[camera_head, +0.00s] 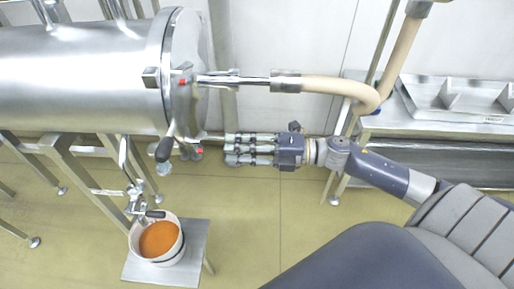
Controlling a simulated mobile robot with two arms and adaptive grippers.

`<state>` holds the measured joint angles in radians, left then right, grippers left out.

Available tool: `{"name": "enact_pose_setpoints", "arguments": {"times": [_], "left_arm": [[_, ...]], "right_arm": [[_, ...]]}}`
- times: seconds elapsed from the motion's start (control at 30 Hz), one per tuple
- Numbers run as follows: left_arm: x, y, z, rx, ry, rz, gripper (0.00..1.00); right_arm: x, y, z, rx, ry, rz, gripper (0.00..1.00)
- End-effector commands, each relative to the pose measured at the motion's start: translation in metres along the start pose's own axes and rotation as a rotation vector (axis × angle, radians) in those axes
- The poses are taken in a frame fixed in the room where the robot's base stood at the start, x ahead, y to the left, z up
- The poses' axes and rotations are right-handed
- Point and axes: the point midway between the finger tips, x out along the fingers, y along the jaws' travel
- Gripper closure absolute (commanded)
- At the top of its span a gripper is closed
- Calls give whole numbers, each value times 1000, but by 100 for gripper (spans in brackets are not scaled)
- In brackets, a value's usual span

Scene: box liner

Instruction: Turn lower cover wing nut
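The steel cylinder (80,70) lies across the upper left, with a round end cover (188,50) on its right end. A small red-marked fitting (200,151) sits at the cover's lower edge. Beside it a dark-handled fitting (165,149) hangs at an angle. I cannot tell for sure which of these is the lower wing nut. My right gripper (229,149) comes in from the right, its fingers straight, parallel and pointing left at the lower cover edge. It appears open and empty, with a small gap to the red-marked fitting. My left gripper is out of view.
A steel pipe and beige hose (330,86) run right from the cover, above my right gripper. A white bucket (178,248) of orange contents stands on a low stand (196,262) under a tap. A steel table (425,125) stands right. Floor below my gripper is clear.

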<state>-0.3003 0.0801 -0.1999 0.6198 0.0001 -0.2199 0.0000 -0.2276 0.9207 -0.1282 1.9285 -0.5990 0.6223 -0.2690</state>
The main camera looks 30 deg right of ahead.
Motion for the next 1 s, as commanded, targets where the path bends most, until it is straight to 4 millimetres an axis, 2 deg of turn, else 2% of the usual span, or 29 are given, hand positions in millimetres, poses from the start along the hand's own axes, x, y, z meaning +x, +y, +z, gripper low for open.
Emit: {"name": "enact_pose_setpoints", "arguments": {"times": [0.2,0.4,1.0], "left_arm": [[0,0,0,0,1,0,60],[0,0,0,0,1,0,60],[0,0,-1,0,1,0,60]], "right_arm": [[-30,-1,0,4,-1,-3,74],[-45,-1,0,1,0,-1,74],[-48,0,0,1,0,0,74]]}}
